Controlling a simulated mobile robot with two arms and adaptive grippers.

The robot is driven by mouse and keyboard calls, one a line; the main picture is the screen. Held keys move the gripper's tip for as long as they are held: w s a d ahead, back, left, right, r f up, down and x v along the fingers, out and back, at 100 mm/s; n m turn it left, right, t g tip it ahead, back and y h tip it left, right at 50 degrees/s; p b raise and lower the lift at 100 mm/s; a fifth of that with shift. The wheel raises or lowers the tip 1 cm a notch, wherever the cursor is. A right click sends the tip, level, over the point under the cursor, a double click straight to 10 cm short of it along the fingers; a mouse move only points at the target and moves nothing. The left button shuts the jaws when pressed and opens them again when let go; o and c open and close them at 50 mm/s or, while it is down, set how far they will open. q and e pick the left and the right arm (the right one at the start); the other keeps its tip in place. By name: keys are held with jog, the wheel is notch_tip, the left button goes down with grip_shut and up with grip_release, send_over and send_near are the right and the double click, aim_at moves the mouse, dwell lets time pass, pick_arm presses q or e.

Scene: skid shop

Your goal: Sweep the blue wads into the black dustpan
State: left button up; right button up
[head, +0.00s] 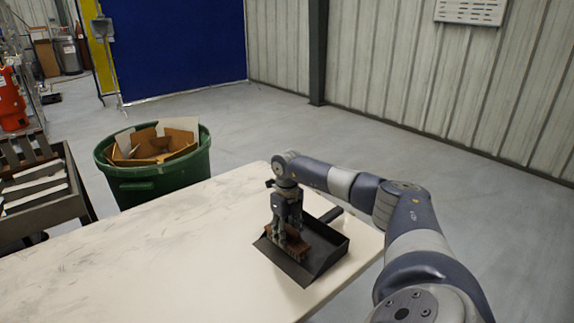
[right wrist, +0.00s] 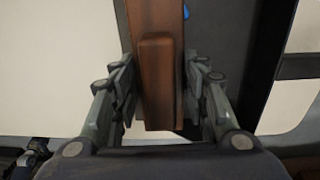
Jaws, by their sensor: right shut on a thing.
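The black dustpan (head: 328,262) lies on the pale table with its handle toward the back right. My right gripper (head: 287,228) points down over the pan's left part and is shut on a brown wooden brush (head: 299,249). In the right wrist view the brush (right wrist: 160,85) stands between both fingers, with the dark pan (right wrist: 232,45) to its right. No wads can be made out in the head view. My left gripper is not in view.
The table (head: 150,255) is bare to the left of the pan, with grey smudges. A green bin (head: 165,185) with cardboard stands behind its far left edge. A dark metal rack (head: 50,210) is at far left. The table's right edge is close to the pan.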

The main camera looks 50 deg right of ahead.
notch_tip(320, 180, up, 7)
jog(key=p, duration=0.4)
jog(key=shift+f+p, duration=0.2)
jog(key=shift+p, duration=0.2)
jog(key=shift+a+f, duration=0.1)
